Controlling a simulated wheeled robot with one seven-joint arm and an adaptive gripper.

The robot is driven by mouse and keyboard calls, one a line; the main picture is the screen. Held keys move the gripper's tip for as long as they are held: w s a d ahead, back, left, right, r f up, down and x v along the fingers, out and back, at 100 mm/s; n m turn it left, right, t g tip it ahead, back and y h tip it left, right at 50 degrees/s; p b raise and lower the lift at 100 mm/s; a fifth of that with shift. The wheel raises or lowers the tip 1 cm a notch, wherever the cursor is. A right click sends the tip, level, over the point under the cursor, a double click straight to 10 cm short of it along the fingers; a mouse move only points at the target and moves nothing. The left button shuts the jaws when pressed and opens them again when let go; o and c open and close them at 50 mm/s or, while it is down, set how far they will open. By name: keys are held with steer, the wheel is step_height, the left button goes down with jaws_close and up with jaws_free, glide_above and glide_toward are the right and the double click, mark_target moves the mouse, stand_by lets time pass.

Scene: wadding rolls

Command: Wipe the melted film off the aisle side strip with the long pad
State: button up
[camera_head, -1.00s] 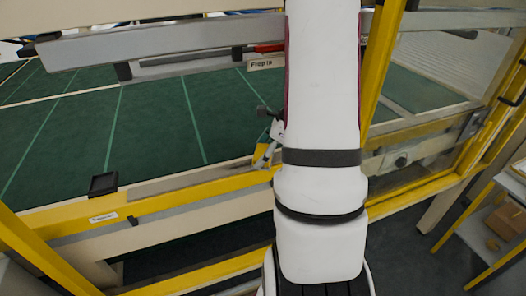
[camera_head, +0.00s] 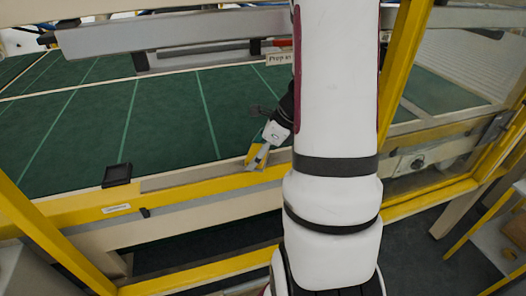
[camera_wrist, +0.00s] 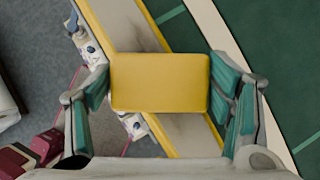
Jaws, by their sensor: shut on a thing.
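My gripper (camera_wrist: 160,92) is shut on the yellow long pad (camera_wrist: 160,72), its teal fingertips pressing the two ends in the wrist view. In the head view my gripper (camera_head: 264,147) is over the near edge of the green table, beside my arm. The pale aisle side strip (camera_wrist: 187,133) runs diagonally beneath the pad, bordered by yellow. A brownish, smeared film (camera_wrist: 140,32) shows on the strip above the pad. The pad hides part of the strip, and I cannot tell whether it touches it.
The green table top (camera_head: 60,130) lies beyond the strip. A black square fitting (camera_head: 117,174) sits on the near edge to the left. A grey beam (camera_head: 170,35) crosses above the table, and a yellow post (camera_head: 402,75) stands right of my arm. Maroon objects (camera_wrist: 30,155) are at lower left.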

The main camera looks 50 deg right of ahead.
mark_target(268, 154)
steer(key=shift+w+a+b, duration=0.15)
steer(key=shift+w+a, duration=0.45)
steer(key=shift+a, duration=0.4)
steer(key=shift+w+a+b, duration=0.15)
steer(key=shift+w+a, duration=0.45)
steer(key=shift+a, duration=0.45)
steer(key=shift+w+a+b, duration=0.15)
steer(key=shift+w+a, duration=0.45)
steer(key=shift+a, duration=0.4)
steer(key=shift+s+d+r, duration=0.1)
steer(key=shift+s+d, duration=0.35)
steer(key=shift+d, duration=0.3)
steer(key=shift+s+d, duration=0.4)
steer(key=shift+d, duration=0.35)
steer(key=shift+s+d+p, duration=0.15)
steer(key=shift+s+d, duration=0.55)
steer(key=shift+d, duration=0.4)
steer(key=shift+s+d+p, duration=0.2)
steer(key=shift+s+d, duration=0.45)
steer(key=shift+d, duration=0.5)
steer(key=shift+s+d+p, duration=0.15)
steer(key=shift+s+d, duration=0.55)
steer(key=shift+d, duration=0.4)
steer(key=shift+s+d+f, duration=0.3)
steer(key=shift+s+d, duration=0.35)
steer(key=shift+d, duration=0.25)
steer(key=shift+r+p, duration=1.85)
steer(key=shift+r, duration=1.25)
steer(key=shift+w, duration=0.1)
